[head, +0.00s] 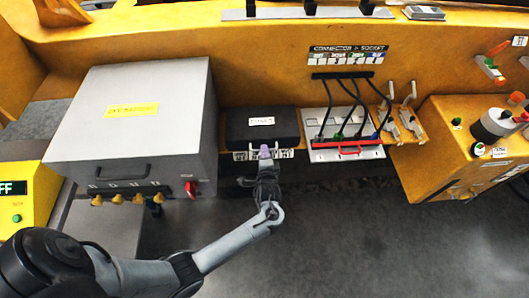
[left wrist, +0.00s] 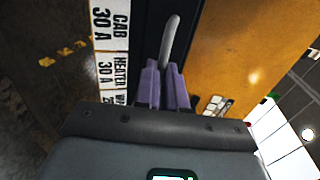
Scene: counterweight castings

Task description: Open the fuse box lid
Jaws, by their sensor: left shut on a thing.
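The fuse box is a black box with a white label on its dark lid (head: 250,122), against the yellow wall in the head view. The lid looks down over the box. A white label strip (head: 240,155) runs along its front edge; in the left wrist view the strip (left wrist: 110,35) reads CAB 30 A and HEATER 30 A. My left gripper (head: 264,150) is at the middle of the box's front edge. In the left wrist view its purple fingers (left wrist: 167,75) are shut on a grey lid handle (left wrist: 170,38). My right gripper is out of view.
A large grey cabinet (head: 140,110) with a red knob (head: 191,188) stands left of the fuse box. A connector panel (head: 345,150) with black cables and a red handle is to the right, then grey levers (head: 405,120). Dark floor (head: 340,240) lies open in front.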

